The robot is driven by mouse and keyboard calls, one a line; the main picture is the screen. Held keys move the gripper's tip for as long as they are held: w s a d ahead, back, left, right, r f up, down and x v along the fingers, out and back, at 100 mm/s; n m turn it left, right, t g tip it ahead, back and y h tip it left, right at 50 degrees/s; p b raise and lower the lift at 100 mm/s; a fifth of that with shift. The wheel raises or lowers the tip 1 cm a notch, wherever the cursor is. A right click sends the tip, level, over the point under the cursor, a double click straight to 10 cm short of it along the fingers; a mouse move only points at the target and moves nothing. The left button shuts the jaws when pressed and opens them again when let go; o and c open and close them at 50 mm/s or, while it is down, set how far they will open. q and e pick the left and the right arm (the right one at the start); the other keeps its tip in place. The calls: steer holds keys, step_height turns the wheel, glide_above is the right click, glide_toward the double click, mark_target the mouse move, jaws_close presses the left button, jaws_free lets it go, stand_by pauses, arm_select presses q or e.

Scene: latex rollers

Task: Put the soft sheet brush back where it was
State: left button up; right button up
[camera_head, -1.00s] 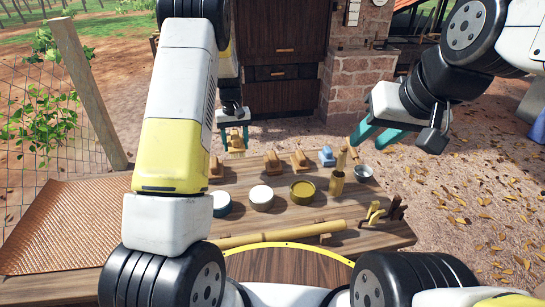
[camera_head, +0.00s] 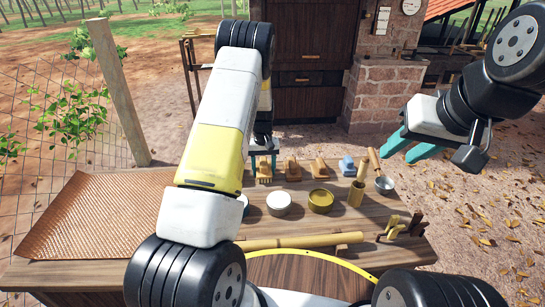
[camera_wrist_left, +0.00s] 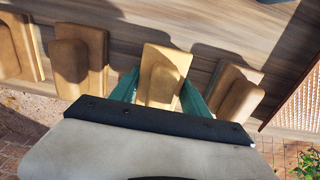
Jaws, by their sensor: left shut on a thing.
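The soft sheet brush (camera_head: 264,172), a light wooden block with a raised grip, is between the teal fingers of my left gripper (camera_head: 263,158). It stands in line with the row of wooden brushes at the table's back edge. In the left wrist view the brush (camera_wrist_left: 166,68) is held between the two fingers of the left gripper (camera_wrist_left: 160,92). I cannot tell whether its underside touches the wood. My right gripper (camera_head: 396,154) is open and empty, in the air beyond the table's right end.
Wooden brushes flank it: one (camera_head: 293,171) and another (camera_head: 320,168) to the right, one (camera_wrist_left: 236,94) on the other side. A woven mat (camera_head: 95,215) lies left.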

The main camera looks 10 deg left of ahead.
mark_target(264, 161)
arm_select(q)
steer(key=o, duration=1.6)
steer(key=shift+f, duration=0.1)
step_height(264, 161, up, 12)
steer(key=shift+f, duration=0.1)
steer(key=s+d+r+m+t+h, duration=0.1)
steer(key=s+r, duration=0.6)
steer(key=r, duration=0.3)
steer(key=s+d+r+t+h, duration=0.1)
steer(key=s+r+t, duration=0.1)
steer(key=s+r, duration=0.65)
steer(key=s+d+r+m+t, duration=0.1)
steer(key=s+r, duration=0.1)
steer(key=s, duration=0.4)
steer(key=s+d+r+m+t, duration=0.1)
steer(key=s, duration=0.4)
steer(key=s+r+t, duration=0.1)
steer(key=s+r, duration=0.1)
steer(key=s, duration=0.4)
steer(key=shift+s+d+r+m, duration=0.3)
steer(key=shift+s+d+m, duration=0.05)
steer(key=shift+d+m, duration=0.05)
